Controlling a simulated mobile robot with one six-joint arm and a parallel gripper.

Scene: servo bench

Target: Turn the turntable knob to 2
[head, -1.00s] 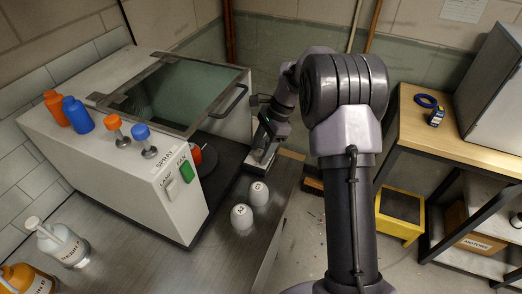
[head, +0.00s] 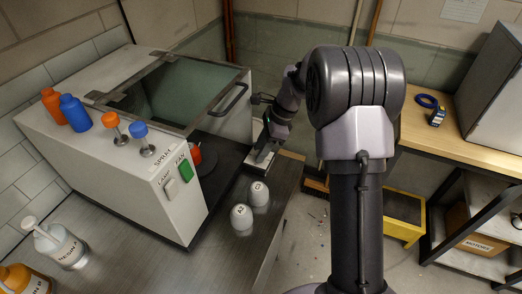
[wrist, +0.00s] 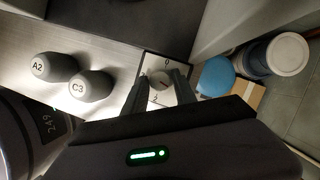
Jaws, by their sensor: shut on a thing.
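The turntable knob (wrist: 159,79) is a small round grey knob on a square white plate (wrist: 150,66) with dark marks around it, in the wrist view. In the head view my gripper (head: 264,153) is low over the plate at the bench's far end, beside the spray booth (head: 95,150). The knob is hidden there.
Two grey-white capped pieces marked A2 (head: 241,217) and C3 (head: 259,194) stand on the bench (head: 215,262) near the plate. The booth wall is close on the other side. A yellow stool (head: 403,215) stands on the floor at right.

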